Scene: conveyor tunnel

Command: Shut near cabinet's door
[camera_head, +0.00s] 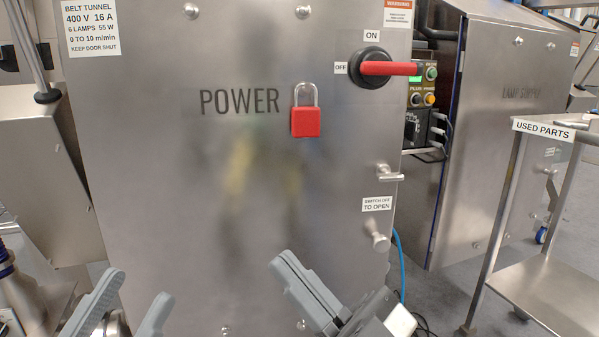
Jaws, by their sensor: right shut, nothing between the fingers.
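The near cabinet's door (200,190) is a large steel panel marked POWER that fills the middle of the view. I cannot tell whether it is fully shut or slightly ajar. A small T-shaped handle (390,173) and a round knob (376,238) sit near its right edge. The red switch handle (390,69) lies horizontal, in line with the OFF label. A red padlock (305,122) hangs left of it. My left gripper (130,285) is open and empty, low in front of the door. My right gripper (284,262) is shut and empty, below the padlock.
A second steel cabinet marked LAMP SUPPLY (510,130) stands behind at the right, beside a panel with buttons (430,85). A steel cart labelled USED PARTS (545,290) stands at the right front. A blue cable (401,265) runs down past the door's lower right edge.

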